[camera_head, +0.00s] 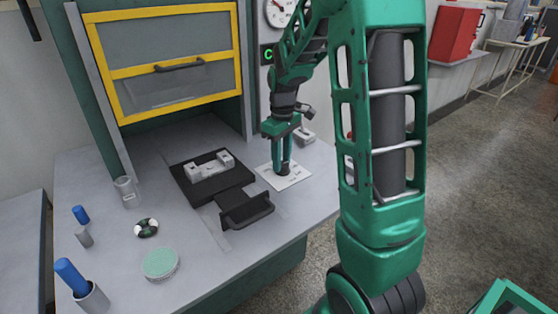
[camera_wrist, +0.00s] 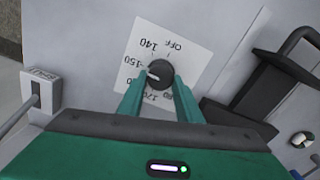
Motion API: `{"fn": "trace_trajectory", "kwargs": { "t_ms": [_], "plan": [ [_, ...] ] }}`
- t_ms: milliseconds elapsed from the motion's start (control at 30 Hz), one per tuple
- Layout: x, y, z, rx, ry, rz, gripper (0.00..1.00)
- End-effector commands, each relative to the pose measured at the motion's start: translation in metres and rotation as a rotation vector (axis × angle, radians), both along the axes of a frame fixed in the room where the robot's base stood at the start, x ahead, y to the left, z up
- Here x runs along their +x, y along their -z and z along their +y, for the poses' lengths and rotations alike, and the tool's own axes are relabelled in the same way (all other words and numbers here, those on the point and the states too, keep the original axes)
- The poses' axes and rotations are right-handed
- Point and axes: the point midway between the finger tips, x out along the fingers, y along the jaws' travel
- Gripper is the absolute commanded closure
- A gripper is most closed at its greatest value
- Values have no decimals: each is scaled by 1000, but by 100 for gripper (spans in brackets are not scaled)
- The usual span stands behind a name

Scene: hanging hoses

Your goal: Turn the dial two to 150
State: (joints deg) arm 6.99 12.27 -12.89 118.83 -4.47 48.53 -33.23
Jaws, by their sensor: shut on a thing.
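A black round dial (camera_wrist: 161,71) sits on a white plate (camera_wrist: 185,52) on the worktop. The plate carries upside-down printing, with OFF, 140, 150 and 170 readable; another number is partly covered. The dial's white mark points left, near the 150 side; its exact alignment is hard to tell. My gripper (camera_wrist: 159,79) is shut on the dial, one green finger on each side, and the left finger covers part of the scale. In the head view my gripper (camera_head: 282,169) points down onto the plate (camera_head: 293,179), and the dial is mostly hidden.
Left of the plate are a black base with a grey handle block (camera_head: 211,167) and a black bracket (camera_head: 245,208). A lidded round dish (camera_head: 160,263) and blue-topped holders (camera_head: 72,277) stand farther left. A yellow-framed cabinet door (camera_head: 165,62) rises behind. A switch box (camera_wrist: 40,90) stands nearby.

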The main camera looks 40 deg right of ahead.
Motion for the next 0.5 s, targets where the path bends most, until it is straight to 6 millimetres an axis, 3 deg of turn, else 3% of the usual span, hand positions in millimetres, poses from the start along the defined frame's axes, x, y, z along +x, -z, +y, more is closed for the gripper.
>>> {"fn": "trace_trajectory", "kwargs": {
  "t_ms": [200, 233, 300, 500],
  "plan": [
    [5, -3, 0, -2, -4, -13, 91],
    [5, -3, 0, -2, -3, -13, 66],
    [4, -2, 0, -2, -3, -12, 50],
    [2, -1, 0, -1, -1, -7, 50]
  ]
}}
